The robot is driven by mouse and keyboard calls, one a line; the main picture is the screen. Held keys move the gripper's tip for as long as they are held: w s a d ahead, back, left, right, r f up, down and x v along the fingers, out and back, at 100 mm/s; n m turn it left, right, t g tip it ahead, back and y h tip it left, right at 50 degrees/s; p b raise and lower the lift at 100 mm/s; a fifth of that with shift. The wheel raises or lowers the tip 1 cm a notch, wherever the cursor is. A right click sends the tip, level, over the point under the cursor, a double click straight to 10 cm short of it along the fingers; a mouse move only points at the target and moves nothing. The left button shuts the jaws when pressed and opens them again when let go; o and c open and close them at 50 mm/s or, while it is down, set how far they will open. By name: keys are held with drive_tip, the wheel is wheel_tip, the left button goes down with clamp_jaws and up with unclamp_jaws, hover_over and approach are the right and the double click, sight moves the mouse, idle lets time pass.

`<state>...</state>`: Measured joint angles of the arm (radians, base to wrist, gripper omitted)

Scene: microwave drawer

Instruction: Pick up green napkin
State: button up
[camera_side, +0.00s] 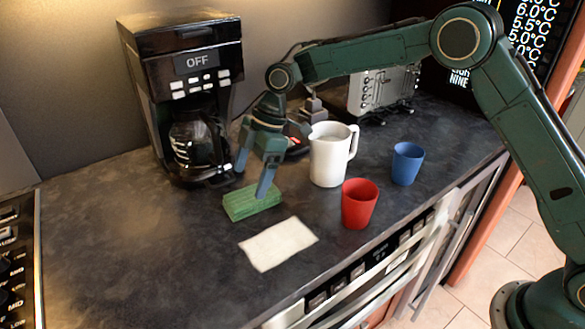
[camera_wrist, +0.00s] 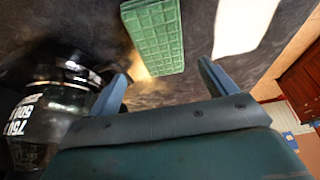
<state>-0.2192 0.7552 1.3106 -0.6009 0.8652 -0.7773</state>
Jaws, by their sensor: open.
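The green napkin (camera_side: 252,203) lies as a thick folded block on the dark countertop, in front of the coffee maker. It also shows at the top of the wrist view (camera_wrist: 155,35), between and beyond the two fingers. My gripper (camera_side: 254,181) is open and empty, pointing down just above the napkin. In the side view one fingertip overlaps the napkin's right part; I cannot tell whether it touches. In the wrist view the fingers (camera_wrist: 163,78) are wide apart, with nothing between their tips.
A white cloth (camera_side: 279,244) lies in front of the green napkin. A coffee maker (camera_side: 160,110) with a glass pot stands behind it. A white pitcher (camera_side: 328,158), a red cup (camera_side: 359,205) and a blue cup (camera_side: 406,164) stand to the right. The counter (camera_side: 130,250) is clear at left.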

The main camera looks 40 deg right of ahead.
sight(247, 195)
drive_tip(key=shift+s+x, duration=0.1)
drive_tip(key=shift+x, duration=1.2)
drive_tip(key=shift+s+x, duration=0.15)
drive_tip(key=shift+x, duration=1.15)
drive_tip(key=shift+f, duration=0.25)
drive_tip(key=shift+d, duration=0.1)
drive_tip(key=c, duration=1.1)
